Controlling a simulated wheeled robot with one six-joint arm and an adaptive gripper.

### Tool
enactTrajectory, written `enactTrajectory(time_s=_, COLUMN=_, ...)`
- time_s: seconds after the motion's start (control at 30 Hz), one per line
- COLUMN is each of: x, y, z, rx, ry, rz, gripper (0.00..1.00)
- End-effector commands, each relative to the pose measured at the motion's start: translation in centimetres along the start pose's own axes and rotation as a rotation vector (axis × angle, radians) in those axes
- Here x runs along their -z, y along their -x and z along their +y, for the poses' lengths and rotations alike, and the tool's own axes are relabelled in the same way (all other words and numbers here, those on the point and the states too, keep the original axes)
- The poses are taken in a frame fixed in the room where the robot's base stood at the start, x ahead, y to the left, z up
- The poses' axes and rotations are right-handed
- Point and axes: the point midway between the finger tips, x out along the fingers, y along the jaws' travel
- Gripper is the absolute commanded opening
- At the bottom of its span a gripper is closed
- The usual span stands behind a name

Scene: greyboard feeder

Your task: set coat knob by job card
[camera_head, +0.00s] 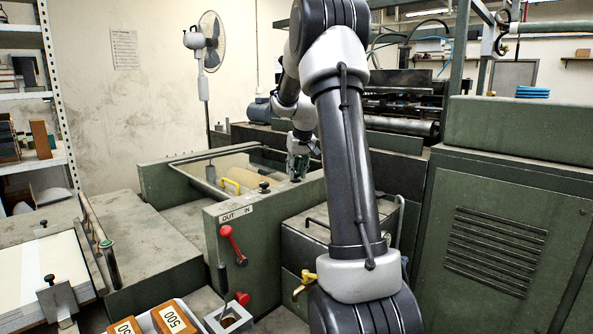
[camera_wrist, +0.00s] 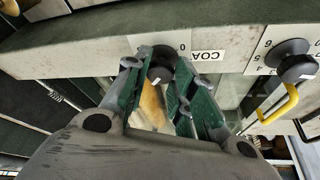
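The coat knob (camera_wrist: 160,65) is dark and round with a pale pointer mark. In the head view my gripper (camera_head: 297,168) is small, at the machine behind my arm. I cannot make out a job card.
A second dark knob (camera_wrist: 294,66) with numbers lies close on the right, above a yellow handle (camera_wrist: 280,104). In the head view, a red lever (camera_head: 232,243) stands on the "OUT IN" panel (camera_head: 215,238). A fan (camera_head: 205,45) stands behind.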

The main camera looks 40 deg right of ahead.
Motion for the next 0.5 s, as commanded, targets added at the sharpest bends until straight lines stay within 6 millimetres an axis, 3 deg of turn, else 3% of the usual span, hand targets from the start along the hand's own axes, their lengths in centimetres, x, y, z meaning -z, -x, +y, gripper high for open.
enactTrajectory(time_s=0.5, x=0.03, y=0.02, z=-0.22, rx=-0.046, ry=-0.11, rz=0.001, gripper=0.02)
